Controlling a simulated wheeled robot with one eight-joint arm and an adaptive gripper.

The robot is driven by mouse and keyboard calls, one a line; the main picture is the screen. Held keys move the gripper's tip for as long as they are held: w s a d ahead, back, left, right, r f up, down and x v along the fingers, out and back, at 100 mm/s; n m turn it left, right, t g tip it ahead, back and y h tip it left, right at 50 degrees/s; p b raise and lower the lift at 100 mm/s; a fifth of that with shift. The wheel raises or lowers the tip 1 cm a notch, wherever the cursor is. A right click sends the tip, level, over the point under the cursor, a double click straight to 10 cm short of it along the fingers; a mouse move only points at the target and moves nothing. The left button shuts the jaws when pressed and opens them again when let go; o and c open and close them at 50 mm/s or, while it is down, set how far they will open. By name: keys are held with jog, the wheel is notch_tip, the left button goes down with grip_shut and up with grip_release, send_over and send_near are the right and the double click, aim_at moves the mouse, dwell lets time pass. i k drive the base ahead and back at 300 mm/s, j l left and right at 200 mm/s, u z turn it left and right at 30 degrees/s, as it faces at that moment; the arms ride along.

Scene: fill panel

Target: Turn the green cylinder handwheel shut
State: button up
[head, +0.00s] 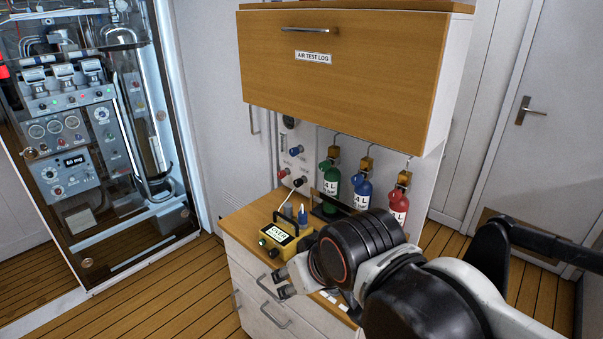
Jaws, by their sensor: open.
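The green cylinder (331,190) hangs upright below the wooden cabinet, leftmost of three cylinders, with a white "4 L" label. Its green top and a brass-coloured fitting (334,154) show above it; I cannot clearly make out the handwheel or how far it is turned. My gripper (279,283) is open and empty at the front left of the counter. It points left, well in front of and below the green cylinder, apart from it. My arm hides part of the counter.
A blue cylinder (362,191) and a red cylinder (398,205) hang to the right of the green one. A yellow box meter (283,238) stands on the wooden counter (240,224). The cabinet (342,65) overhangs the cylinders. Panel knobs (297,151) are at their left.

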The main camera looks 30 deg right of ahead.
aim_at(324, 166)
jog(key=i, duration=0.2)
jog(key=z, duration=0.35)
jog(key=i+z, duration=0.15)
jog(key=z, duration=0.2)
jog(key=j+z, duration=0.1)
jog(key=z, duration=0.2)
jog(key=k+j+z, duration=0.7)
jog(key=i+l, duration=0.25)
jog(key=i, duration=0.15)
jog(key=i+l, duration=0.2)
jog(key=i, duration=0.2)
